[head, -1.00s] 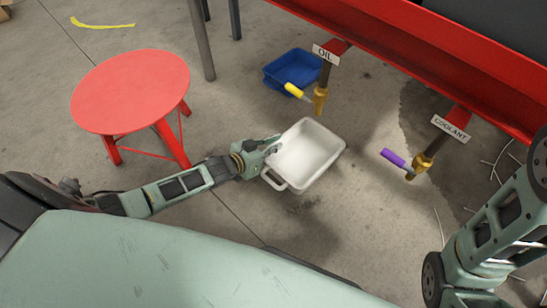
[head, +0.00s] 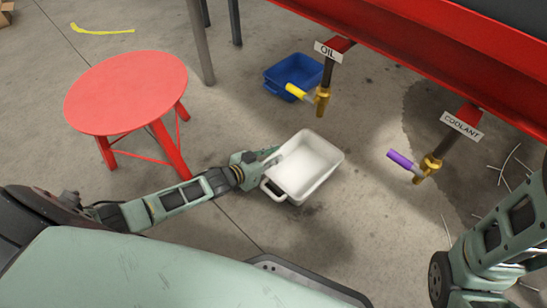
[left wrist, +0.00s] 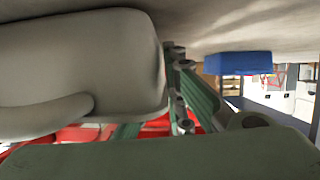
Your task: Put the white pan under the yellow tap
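The white pan (head: 314,162) is upright and looks empty, on or close to the floor. In the head view it lies just below the tap with the yellow handle (head: 297,92), marked OIL; its far edge is a little nearer me than the spout. My left gripper (head: 272,157) is at the pan's left rim, beside its near handle. In the left wrist view the pan (left wrist: 90,60) fills the left side, with finger links (left wrist: 185,95) against its edge. The pan hides part of the fingers, so their closure is unclear. My right gripper is out of view.
A blue tray (head: 285,84) sits on the floor behind the yellow tap. A purple-handled COOLANT tap (head: 405,161) is at the right, over a dark wet patch. A red stool (head: 125,92) stands left. A red beam (head: 400,40) runs above the taps.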

